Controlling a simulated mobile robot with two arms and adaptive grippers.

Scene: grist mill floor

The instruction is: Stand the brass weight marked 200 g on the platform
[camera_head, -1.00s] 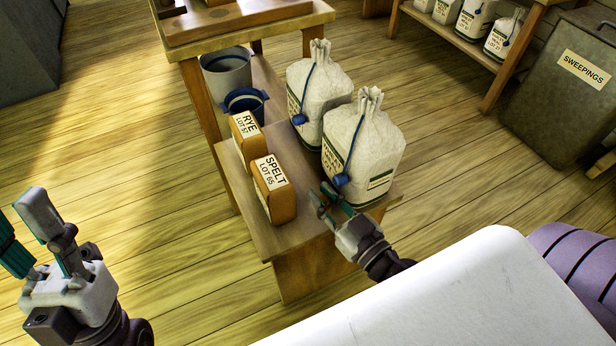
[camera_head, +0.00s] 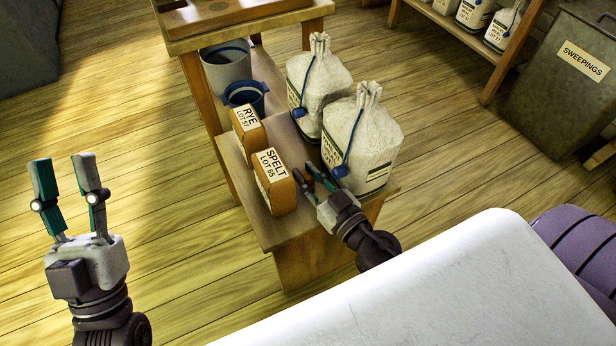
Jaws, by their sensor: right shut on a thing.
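No brass weight marked 200 g can be made out in the head view, and no platform can be identified for certain. My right gripper (camera_head: 316,174) is low over the front of the wooden bench (camera_head: 285,232), between the SPELT box (camera_head: 275,183) and the nearer flour sack (camera_head: 362,140). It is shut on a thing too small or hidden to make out. Its fingertips are close to the blue tag on that sack. My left gripper (camera_head: 62,162) is open and empty, fingers up, over the floor at the left.
Behind SPELT stand a RYE box (camera_head: 249,130), a blue-rimmed bucket (camera_head: 245,96) and a grey bucket (camera_head: 226,66). A second sack (camera_head: 318,85) stands behind the nearer one. A higher table (camera_head: 245,18) is at the back. A SWEEPINGS bin (camera_head: 560,80) stands right. Floor at left is clear.

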